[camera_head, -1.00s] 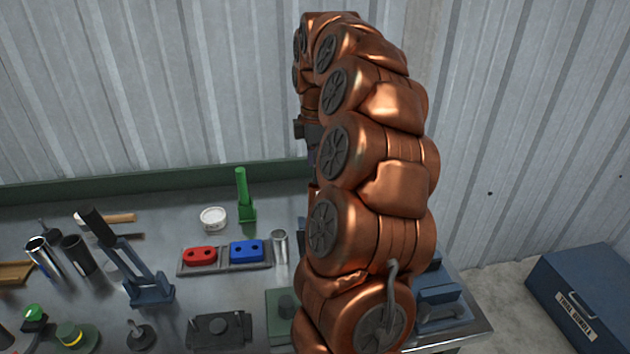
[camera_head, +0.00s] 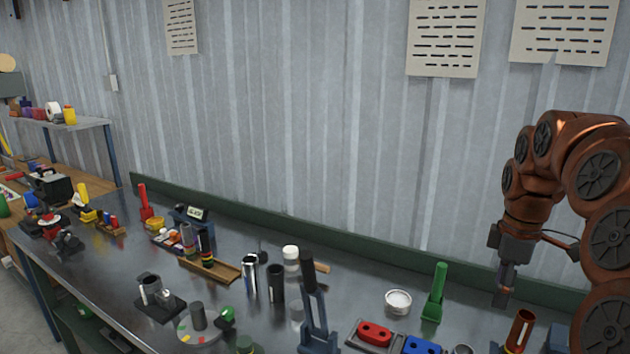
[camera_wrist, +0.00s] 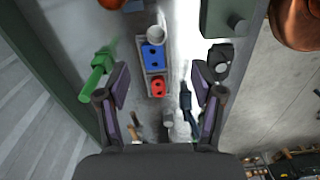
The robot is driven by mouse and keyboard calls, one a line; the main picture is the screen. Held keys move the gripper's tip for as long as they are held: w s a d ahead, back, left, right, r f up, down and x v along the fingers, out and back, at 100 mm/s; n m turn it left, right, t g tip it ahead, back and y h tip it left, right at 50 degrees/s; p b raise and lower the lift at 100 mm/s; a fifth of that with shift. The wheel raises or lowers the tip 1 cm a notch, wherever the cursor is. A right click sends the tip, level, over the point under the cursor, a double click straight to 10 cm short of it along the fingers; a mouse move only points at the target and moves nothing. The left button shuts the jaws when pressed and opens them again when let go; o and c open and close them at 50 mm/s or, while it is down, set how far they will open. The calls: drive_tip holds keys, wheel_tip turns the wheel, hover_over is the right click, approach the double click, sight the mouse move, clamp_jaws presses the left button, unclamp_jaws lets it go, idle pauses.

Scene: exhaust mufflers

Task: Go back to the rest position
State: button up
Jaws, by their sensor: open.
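My gripper (camera_head: 503,288) hangs pointing down at the right end of the workbench (camera_head: 105,298) in the head view, held up by my copper arm. In the wrist view my gripper (camera_wrist: 160,110) has its two fingers spread wide apart with nothing between them. It is above the bench, and the red and blue blocks in their grey tray lie well below the gap between the fingers.
A green upright tool (camera_head: 435,292), a white round tub (camera_head: 398,302), a red block (camera_head: 375,334) and a blue block (camera_head: 422,346) are near my gripper. A copper-coloured cup (camera_head: 520,330) stands at the right. Metal cylinders and a tall dark-handled clamp (camera_head: 315,310) stand further left. A corrugated wall closes the back.

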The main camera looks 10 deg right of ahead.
drive_tip(key=s+a+f+m, duration=0.1)
drive_tip(key=s+a, duration=0.2)
drive_tip(key=a, duration=0.7)
drive_tip(key=s+a+f+m+g, duration=0.1)
drive_tip(key=s+a+f+m, duration=0.3)
drive_tip(key=s+a, duration=0.3)
drive_tip(key=s+a+f+m, duration=0.4)
drive_tip(key=s+a+f, duration=0.2)
drive_tip(key=s, duration=0.8)
drive_tip(key=shift+a+f+m+g, duration=0.25)
drive_tip(key=shift+a+m+g, duration=0.15)
drive_tip(key=shift+a, duration=0.25)
